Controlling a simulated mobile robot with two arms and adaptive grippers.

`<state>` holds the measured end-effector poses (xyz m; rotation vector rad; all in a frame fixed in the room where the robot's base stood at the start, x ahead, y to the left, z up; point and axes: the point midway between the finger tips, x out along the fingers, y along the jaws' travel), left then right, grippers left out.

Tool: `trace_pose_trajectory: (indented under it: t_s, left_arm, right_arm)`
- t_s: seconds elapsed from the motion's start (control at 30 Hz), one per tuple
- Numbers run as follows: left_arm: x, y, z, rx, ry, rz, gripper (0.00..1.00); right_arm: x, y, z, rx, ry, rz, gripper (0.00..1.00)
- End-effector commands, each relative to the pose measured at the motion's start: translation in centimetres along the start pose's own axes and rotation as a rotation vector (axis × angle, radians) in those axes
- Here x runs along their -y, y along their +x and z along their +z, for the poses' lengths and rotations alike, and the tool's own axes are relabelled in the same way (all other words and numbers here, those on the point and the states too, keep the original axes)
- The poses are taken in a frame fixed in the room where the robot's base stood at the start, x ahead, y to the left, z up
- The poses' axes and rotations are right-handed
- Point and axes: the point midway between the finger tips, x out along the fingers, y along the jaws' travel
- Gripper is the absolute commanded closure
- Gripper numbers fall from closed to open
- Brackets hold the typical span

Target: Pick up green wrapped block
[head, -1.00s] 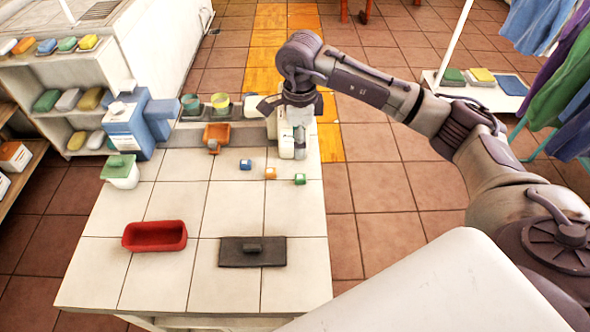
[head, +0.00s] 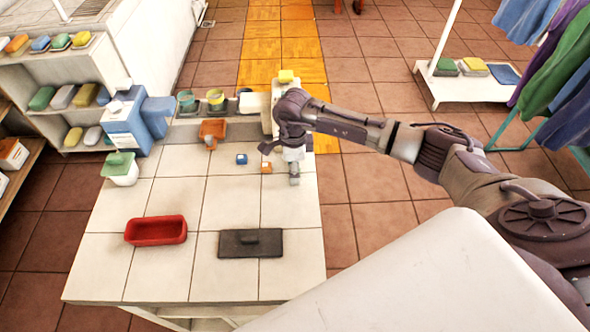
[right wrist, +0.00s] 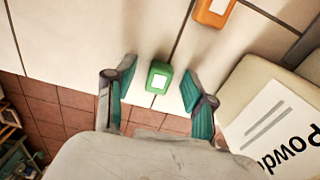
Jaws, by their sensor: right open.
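The green wrapped block (right wrist: 158,77) lies on the tiled counter (head: 172,193), with a small white label on its upper face. In the right wrist view it sits between the two spread fingers of my right gripper (right wrist: 159,84), with a gap on each side. In the head view my right gripper (head: 294,178) points down over the counter's right side and hides the green block. My left gripper is not in view.
An orange block (head: 266,168) and a blue block (head: 241,159) lie to the left. A powder box (right wrist: 272,120) stands close to the right gripper. A red tray (head: 156,230) and a dark slab (head: 250,243) are nearer the front. The counter's right edge is close.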

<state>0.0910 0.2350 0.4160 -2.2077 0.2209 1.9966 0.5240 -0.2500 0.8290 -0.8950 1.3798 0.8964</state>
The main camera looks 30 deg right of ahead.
Motion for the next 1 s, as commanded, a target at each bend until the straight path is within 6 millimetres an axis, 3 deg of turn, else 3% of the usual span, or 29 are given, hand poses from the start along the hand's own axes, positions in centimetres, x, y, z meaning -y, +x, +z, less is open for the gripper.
trace_pose_trajectory:
  t_s: [0.17, 0.43, 0.77, 1.0]
  left_arm:
    - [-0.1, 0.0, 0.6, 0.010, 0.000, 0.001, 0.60]
    - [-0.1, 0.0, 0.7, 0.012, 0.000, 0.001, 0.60]
    - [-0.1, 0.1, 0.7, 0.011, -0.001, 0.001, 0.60]
    - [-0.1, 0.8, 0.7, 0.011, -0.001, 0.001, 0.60]
  right_arm:
    - [0.0, 0.0, 0.0, 0.000, 0.000, -0.001, 0.49]
    - [0.0, -0.1, 0.0, 0.000, 0.000, -0.001, 0.94]
    - [0.1, -0.2, 0.0, 0.001, 0.000, -0.001, 0.95]
    - [0.1, -2.1, 0.0, 0.002, -0.001, -0.005, 0.95]
